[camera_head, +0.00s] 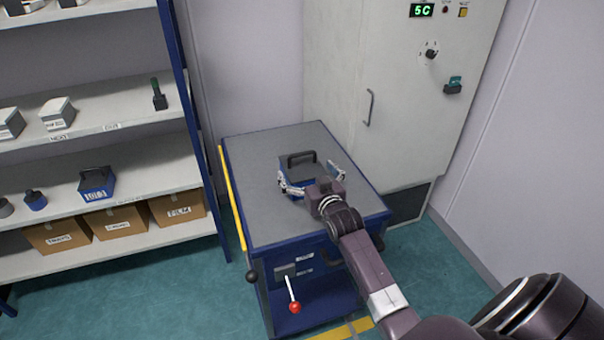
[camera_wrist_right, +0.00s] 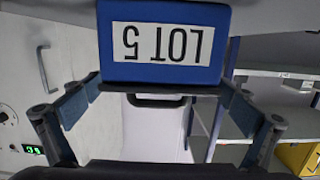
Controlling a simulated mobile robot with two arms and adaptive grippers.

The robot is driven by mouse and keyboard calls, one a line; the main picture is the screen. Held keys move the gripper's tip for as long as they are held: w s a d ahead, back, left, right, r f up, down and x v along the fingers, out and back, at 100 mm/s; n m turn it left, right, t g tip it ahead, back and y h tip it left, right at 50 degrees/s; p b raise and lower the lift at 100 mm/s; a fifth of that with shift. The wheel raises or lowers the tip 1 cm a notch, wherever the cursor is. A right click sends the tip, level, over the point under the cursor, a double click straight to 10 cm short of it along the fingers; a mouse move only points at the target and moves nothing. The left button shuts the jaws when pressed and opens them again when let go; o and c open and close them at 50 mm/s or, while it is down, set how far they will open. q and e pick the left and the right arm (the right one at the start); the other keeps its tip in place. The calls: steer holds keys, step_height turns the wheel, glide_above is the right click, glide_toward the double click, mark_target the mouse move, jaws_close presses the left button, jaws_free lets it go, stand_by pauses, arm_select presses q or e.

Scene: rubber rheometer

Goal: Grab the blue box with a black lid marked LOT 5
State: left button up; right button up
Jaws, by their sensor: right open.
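The blue box with a black lid (camera_head: 298,169) stands on the grey top of the blue cart, its black handle upward. In the right wrist view the box (camera_wrist_right: 120,74) appears upside down, and its white label reads LOT 5. My right gripper (camera_head: 307,172) is open at the near side of the box, one finger toward each side. In the wrist view the fingers of the right gripper (camera_wrist_right: 161,88) flank the box and lid, with gaps visible and nothing clamped. My left gripper is not in view.
The cart top (camera_head: 260,215) is otherwise clear. A grey cabinet (camera_head: 400,80) stands behind it. A shelf rack (camera_head: 150,180) at left holds another blue box with a black lid (camera_head: 96,186) and cardboard boxes (camera_head: 117,221). A red-knobbed lever (camera_head: 293,295) sticks out at the cart's front.

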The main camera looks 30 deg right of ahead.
mark_target(302, 164)
steer(key=shift+x, duration=1.05)
steer(key=shift+w+d+f, duration=0.1)
steer(key=shift+w+f, duration=0.05)
steer(key=shift+w, duration=0.35)
steer(key=shift+c, duration=1.4)
steer(key=c, duration=1.5)
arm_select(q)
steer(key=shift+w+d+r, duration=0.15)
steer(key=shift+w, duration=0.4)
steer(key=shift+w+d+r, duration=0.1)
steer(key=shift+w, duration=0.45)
arm_select(e)
steer(key=shift+c, duration=0.5)
steer(key=shift+r, duration=0.25)
